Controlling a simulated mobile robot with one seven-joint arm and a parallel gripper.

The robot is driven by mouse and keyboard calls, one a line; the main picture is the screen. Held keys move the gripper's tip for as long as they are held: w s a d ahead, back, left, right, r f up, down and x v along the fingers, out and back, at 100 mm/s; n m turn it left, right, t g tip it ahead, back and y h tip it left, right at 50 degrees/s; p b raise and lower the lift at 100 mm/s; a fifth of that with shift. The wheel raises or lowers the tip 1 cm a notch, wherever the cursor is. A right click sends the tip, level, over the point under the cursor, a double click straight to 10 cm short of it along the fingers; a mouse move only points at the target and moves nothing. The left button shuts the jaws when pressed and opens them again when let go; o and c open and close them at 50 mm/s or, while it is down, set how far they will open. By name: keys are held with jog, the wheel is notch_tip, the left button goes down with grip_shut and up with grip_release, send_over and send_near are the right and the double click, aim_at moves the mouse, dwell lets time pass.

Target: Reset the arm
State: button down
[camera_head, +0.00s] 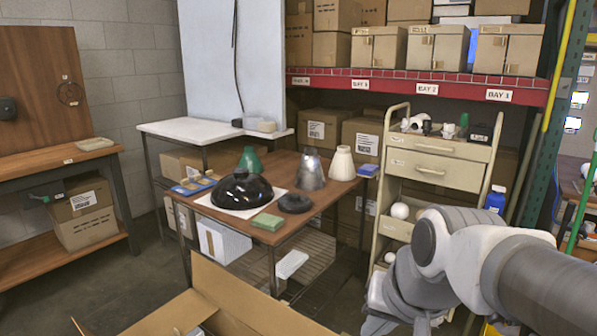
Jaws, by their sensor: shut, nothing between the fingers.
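My arm (460,255) comes in from the right edge and bends down past the bottom edge, in front of the beige cart. Its fingers do not show in this view. On the wooden table (324,196) stand a black dome shade (240,188), a silver cone shade (311,170), a white cone shade (342,163) and a green cone shade (250,159). A black round disc (294,203) and a green block (268,222) lie near the table's front. The black dome rests on a white sheet (212,203).
The beige drawer cart (436,172) carries small parts and white bulbs (400,211). An open cardboard box (232,300) stands at the bottom centre. A red-edged shelf (420,82) with boxes is behind. Bare floor (95,290) shows at the lower left.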

jog(key=s+d+n+h, duration=0.1)
jog(key=s+d+n, duration=0.2)
jog(key=s, duration=0.3)
notch_tip(320, 180, up, 22)
jog(key=p, duration=2.1)
jog(key=shift+d+t+h+p, duration=0.2)
jog(key=shift+t+h+p, duration=0.1)
jog(key=shift+p, duration=0.1)
